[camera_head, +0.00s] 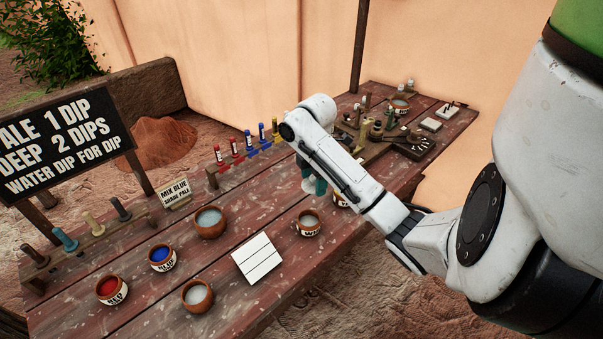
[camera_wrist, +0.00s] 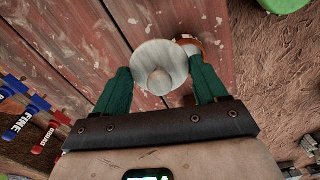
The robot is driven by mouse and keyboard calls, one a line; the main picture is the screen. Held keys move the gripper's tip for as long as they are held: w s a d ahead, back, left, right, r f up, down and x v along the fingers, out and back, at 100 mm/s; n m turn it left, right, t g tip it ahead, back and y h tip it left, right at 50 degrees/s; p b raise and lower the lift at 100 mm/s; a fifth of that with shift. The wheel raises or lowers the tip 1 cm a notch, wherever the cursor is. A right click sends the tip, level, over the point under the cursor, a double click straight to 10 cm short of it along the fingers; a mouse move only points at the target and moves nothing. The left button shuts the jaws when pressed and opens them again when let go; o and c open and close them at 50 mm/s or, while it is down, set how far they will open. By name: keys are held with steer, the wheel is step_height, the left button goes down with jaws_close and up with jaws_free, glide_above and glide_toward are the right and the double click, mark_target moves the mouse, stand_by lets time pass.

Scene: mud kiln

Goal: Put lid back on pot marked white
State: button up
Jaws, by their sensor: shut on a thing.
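My gripper (camera_head: 316,182) hangs over the middle of the table, partly hidden behind my arm in the head view. In the wrist view, its green fingers (camera_wrist: 160,66) are shut on a pale round lid (camera_wrist: 157,68) with a knob in its centre. The rim of a brown clay pot (camera_wrist: 189,44) shows just beyond the lid, to the right. In the head view, a pot (camera_head: 309,224) has a label starting with W; the rest is unclear. Another labelled pot (camera_head: 340,201) stands behind my arm, mostly hidden, its label unreadable.
Open pots marked red (camera_head: 112,291) and blue (camera_head: 161,259) stand at the left front. Two bowls (camera_head: 209,223) (camera_head: 197,296) hold pale liquid. Racks of coloured sticks (camera_head: 233,150) line the back. Scales and tools crowd the right end.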

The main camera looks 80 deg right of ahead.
steer(key=shift+s+a+r, duration=0.1)
steer(key=shift+s+r, duration=0.05)
steer(key=shift+s, duration=0.25)
stand_by(0.4)
steer(key=shift+r+p, duration=0.1)
steer(key=shift+p, duration=0.2)
